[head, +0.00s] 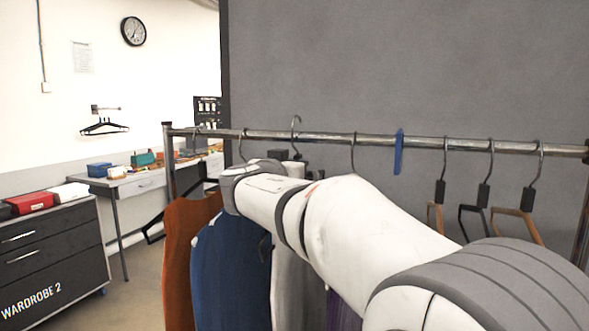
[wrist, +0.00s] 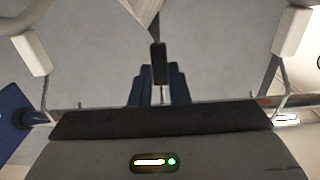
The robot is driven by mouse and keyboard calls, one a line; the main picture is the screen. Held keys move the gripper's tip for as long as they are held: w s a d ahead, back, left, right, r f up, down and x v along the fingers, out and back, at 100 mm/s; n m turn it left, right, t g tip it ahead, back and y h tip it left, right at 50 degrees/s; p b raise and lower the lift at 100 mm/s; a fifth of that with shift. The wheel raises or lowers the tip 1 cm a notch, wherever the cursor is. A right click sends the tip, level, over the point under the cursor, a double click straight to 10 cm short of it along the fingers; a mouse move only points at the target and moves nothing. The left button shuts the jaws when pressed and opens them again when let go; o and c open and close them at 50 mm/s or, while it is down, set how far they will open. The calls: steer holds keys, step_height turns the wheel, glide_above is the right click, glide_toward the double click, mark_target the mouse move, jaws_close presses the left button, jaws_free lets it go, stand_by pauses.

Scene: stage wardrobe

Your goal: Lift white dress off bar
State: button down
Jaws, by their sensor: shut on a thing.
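The white dress (head: 290,285) hangs below my arm in the head view, mostly hidden by it. A pale part of it shows at the top of the wrist view (wrist: 145,10). My gripper (wrist: 161,72) is shut on the dark block at the neck of its hanger (wrist: 158,62). In the head view, the gripper (head: 284,155) is just below the bar (head: 320,137). The hanger's hook (head: 296,120) stands higher than the neighbouring hooks, its top clearly above the bar. Whether it touches the bar cannot be told.
A blue garment (head: 230,270) and a rust garment (head: 188,260) hang close on the left. A purple garment (head: 343,312) shows under my arm. Several empty hangers (head: 484,195) and a blue marker (head: 399,152) are on the bar to the right. A grey wall stands behind.

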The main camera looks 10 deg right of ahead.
steer(key=shift+b+v, duration=2.05)
steer(key=shift+v, duration=1.15)
steer(key=shift+f, duration=0.1)
steer(key=shift+b+v, duration=0.65)
steer(key=shift+v, duration=0.2)
steer(key=b+v, duration=0.9)
steer(key=v, duration=1.9)
